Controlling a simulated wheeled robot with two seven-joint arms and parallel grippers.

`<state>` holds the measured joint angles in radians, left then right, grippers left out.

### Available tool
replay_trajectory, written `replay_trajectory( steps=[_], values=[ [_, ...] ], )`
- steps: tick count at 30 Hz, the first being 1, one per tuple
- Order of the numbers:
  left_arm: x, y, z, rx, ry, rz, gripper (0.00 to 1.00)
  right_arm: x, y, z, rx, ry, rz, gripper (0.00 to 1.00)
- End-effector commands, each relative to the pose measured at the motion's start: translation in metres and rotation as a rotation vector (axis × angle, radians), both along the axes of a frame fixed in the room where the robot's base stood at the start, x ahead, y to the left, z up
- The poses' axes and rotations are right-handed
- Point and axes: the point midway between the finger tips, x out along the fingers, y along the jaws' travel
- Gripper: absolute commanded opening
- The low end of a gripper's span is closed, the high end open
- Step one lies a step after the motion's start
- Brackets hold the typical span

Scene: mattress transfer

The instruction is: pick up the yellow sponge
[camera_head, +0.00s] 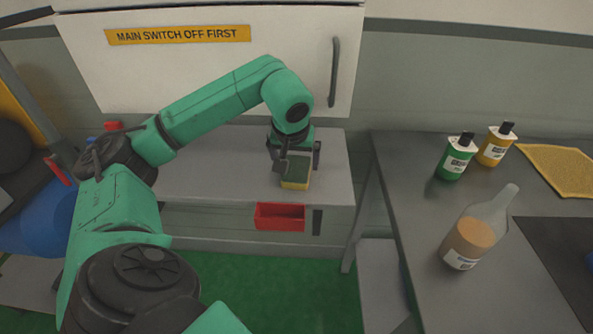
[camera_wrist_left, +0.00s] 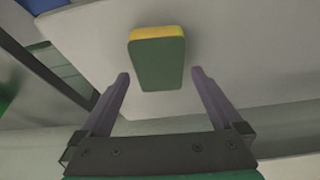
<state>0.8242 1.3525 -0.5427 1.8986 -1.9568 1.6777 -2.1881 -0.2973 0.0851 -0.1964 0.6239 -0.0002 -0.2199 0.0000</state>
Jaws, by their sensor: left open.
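The yellow sponge (camera_head: 295,184) has a dark green top layer. It lies on the grey bench (camera_head: 215,176) under the white cabinet, near the bench's front edge. My left gripper (camera_head: 293,160) points down over the bench at the sponge's far side. In the left wrist view the sponge (camera_wrist_left: 157,62) shows its green face and a yellow edge. It lies ahead of the open fingers of my left gripper (camera_wrist_left: 160,80), roughly centred between them. Nothing is held. My right gripper is in neither view.
A red bin (camera_head: 279,216) hangs below the bench's front edge. The table at right (camera_head: 405,170) carries a green bottle (camera_head: 456,158), a yellow bottle (camera_head: 496,146), a clear bottle with orange contents (camera_head: 470,241) and a yellow cloth (camera_head: 560,168). The bench left of the sponge is clear.

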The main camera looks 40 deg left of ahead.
Motion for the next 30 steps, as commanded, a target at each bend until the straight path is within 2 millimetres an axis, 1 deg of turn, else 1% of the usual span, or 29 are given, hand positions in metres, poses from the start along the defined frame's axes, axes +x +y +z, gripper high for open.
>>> replay_trajectory(
  steps=[2, 5, 18, 30],
  values=[
    [0.003, 0.003, -0.012, -0.001, 0.004, 0.001, 1.00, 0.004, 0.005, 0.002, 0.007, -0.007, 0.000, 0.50],
    [0.006, 0.004, -0.018, 0.000, 0.001, -0.001, 1.00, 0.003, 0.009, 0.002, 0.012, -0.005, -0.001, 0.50],
    [0.006, 0.004, -0.021, 0.000, 0.000, -0.001, 1.00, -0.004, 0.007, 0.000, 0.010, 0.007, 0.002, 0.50],
    [0.006, 0.004, -0.023, 0.000, 0.000, -0.001, 1.00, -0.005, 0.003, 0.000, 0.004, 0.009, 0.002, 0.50]
  ],
)
